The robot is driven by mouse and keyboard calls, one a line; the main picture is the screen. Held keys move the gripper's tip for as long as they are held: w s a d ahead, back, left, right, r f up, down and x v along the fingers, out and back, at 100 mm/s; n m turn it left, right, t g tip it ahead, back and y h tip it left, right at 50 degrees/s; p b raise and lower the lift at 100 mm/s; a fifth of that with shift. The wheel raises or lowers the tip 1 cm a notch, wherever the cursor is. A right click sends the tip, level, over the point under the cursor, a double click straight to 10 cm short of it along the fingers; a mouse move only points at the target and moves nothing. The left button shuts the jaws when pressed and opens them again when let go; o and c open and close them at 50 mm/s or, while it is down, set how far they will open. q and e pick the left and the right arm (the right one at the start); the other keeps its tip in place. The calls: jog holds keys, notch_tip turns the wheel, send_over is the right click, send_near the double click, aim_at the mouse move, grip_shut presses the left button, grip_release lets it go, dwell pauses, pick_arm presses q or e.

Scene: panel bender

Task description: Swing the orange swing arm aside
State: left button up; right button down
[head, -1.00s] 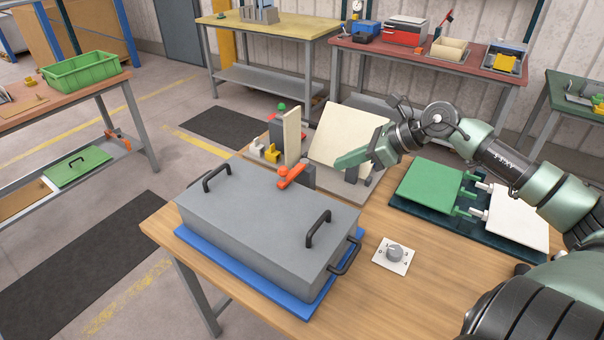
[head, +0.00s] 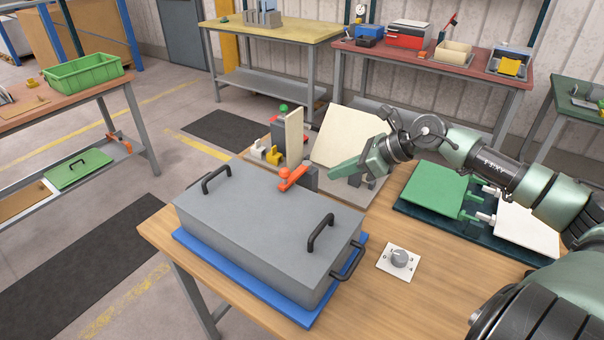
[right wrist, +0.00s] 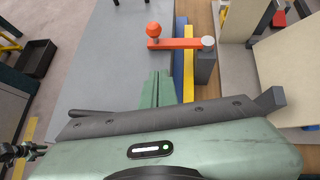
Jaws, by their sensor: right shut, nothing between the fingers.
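The orange swing arm (head: 294,178) runs from the top of a dark grey post (head: 309,180) out over the rear edge of a large grey box-shaped cover (head: 262,226). In the right wrist view the swing arm (right wrist: 178,43) lies level, with an orange ball knob (right wrist: 153,30) at its left end and the pivot on the post at its right. My right gripper (head: 332,173) is shut and empty, just right of the post in the head view. In the right wrist view its fingertips (right wrist: 158,76) point at the swing arm, with a small gap showing. My left gripper is not in view.
The cover has black handles and sits on a blue base (head: 308,314). A dial plate (head: 398,262) is on the wooden table (head: 430,300) to its right. Upright cream panels (head: 345,136) stand behind the swing arm. A green-and-white fixture (head: 436,190) lies at right.

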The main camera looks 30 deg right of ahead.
aim_at(287, 180)
jog(key=shift+w+a+f, duration=0.3)
jog(key=shift+w+a, duration=0.15)
jog(key=shift+w, duration=0.15)
jog(key=p+x, duration=0.2)
jog(key=x, duration=0.3)
jog(key=shift+w+a+f, duration=0.1)
jog(key=shift+w+a, duration=0.15)
jog(key=shift+w+a+r+p, duration=0.15)
jog(key=shift+w+a+p, duration=0.15)
jog(key=shift+w+p, duration=0.25)
jog(key=shift+w+a+r+p, duration=0.15)
jog(key=shift+w+a+p, duration=0.15)
jog(key=shift+w+p, duration=0.2)
jog(key=shift+w+a+f, duration=0.1)
jog(key=shift+w+a, duration=0.3)
jog(key=shift+w, duration=0.1)
